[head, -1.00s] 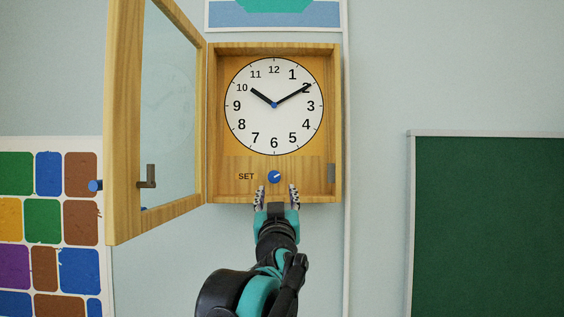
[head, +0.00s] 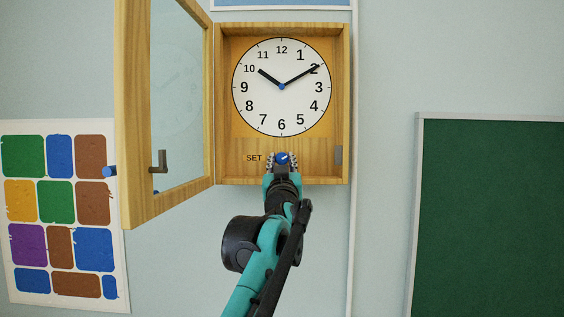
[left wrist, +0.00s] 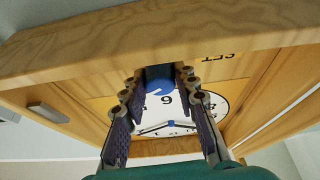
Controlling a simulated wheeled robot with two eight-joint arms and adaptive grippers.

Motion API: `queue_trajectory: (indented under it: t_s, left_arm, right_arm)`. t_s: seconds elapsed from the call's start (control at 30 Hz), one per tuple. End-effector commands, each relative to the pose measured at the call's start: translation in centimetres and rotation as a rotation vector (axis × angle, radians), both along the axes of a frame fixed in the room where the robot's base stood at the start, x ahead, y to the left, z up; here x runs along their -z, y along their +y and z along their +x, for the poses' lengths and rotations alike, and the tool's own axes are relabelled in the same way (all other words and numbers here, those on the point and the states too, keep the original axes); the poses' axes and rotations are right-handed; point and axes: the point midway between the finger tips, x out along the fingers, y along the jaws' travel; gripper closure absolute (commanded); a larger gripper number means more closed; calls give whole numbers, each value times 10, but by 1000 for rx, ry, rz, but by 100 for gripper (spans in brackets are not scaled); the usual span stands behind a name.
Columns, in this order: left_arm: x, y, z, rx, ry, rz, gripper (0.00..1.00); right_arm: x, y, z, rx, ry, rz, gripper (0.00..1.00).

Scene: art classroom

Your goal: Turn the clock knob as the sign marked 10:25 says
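The clock (head: 281,115) has a white dial in a wooden case. Its short hand points near 10 and its long hand at 2. The blue knob (head: 283,157) sits below the dial beside the word SET; its white mark points up and right. My left gripper (head: 283,162) is open, with one finger on each side of the knob. In the left wrist view the knob (left wrist: 159,78) lies between the fingertips (left wrist: 158,82), with little room either side; contact cannot be made out. No sign marked 10:25 shows. My right gripper is out of view.
The glazed case door (head: 133,120) stands open to the left, with a handle (head: 158,162) on it. The case's bottom ledge (left wrist: 150,35) runs close to my fingers. A coloured poster (head: 60,215) and a green board (head: 490,215) flank the clock. The wall right of the case is free.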

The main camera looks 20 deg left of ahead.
Motion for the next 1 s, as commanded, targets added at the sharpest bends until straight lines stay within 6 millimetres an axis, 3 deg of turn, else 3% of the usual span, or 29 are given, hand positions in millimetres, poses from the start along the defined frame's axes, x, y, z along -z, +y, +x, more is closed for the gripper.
queue_trajectory:
  t_s: [0.03,0.07,0.57,1.0]
  left_arm:
    - [0,0,0,1,1,0,93]
    - [0,0,0,1,1,0,100]
    - [-1,1,0,-1,25,85,100]
    - [-4,3,-1,-1,129,444,100]
  right_arm:
    - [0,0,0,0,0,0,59]
    - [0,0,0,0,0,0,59]
    - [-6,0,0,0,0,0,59]
    - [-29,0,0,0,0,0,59]
